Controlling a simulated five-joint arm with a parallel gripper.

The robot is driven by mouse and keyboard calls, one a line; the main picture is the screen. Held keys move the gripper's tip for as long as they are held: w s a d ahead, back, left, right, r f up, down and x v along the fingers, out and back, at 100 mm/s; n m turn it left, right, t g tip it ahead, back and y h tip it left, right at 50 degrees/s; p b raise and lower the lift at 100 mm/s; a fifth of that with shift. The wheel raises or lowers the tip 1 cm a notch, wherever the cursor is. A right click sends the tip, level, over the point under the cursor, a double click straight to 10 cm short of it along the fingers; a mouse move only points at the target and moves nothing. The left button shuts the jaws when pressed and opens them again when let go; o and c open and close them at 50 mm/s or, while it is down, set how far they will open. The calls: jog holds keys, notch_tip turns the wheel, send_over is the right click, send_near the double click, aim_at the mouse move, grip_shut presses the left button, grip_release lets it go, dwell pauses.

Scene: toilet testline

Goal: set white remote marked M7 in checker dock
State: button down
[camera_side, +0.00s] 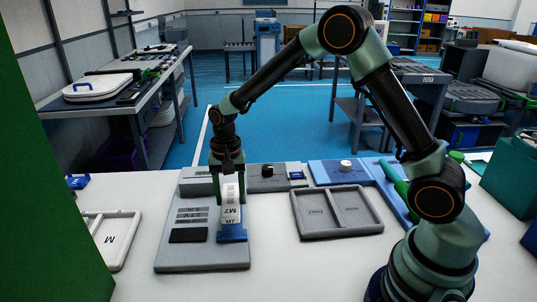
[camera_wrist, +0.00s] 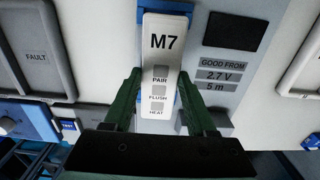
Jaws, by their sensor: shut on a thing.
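The white remote marked M7 (camera_side: 231,208) shows in both views; in the wrist view (camera_wrist: 158,60) it has PAIR, FLUSH and HEAT buttons. My gripper (camera_side: 229,178) is shut on it near its back end, with one green finger on each side in the wrist view (camera_wrist: 160,98). The checker (camera_side: 172,256) is a grey plate with a dark screen and a "GOOD FROM 2.7 V 5 m" label. Its blue dock (camera_side: 232,235) is at the M7 end of the remote, and blue edges show around the remote in the wrist view (camera_wrist: 142,14). I cannot tell whether the remote is fully seated.
A grey two-part tray (camera_side: 337,234) stands to the right; its FAULT compartment shows in the wrist view (camera_wrist: 38,58). A white tray marked M (camera_side: 122,262) lies left. Grey and blue units with knobs line the back. A green panel (camera_side: 45,180) stands at the left edge.

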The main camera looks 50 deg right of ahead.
aim_at(231, 199)
jog(key=shift+f, duration=2.05)
jog(key=shift+c, duration=1)
grip_release()
jog(key=shift+f, duration=0.15)
notch_tip(231, 199, up, 12)
jog(key=shift+r, duration=0.25)
jog(key=s+d+r+n+t, duration=0.2)
jog(key=s+r+n, duration=0.2)
jog(key=s, duration=0.4)
jog(key=s+d+r+n+t, duration=0.2)
jog(key=s+r+n, duration=0.3)
jog(key=s, duration=0.3)
jog(key=shift+s+r+t, duration=0.2)
jog(key=shift+r+t, duration=0.3)
jog(key=shift+t, duration=0.3)
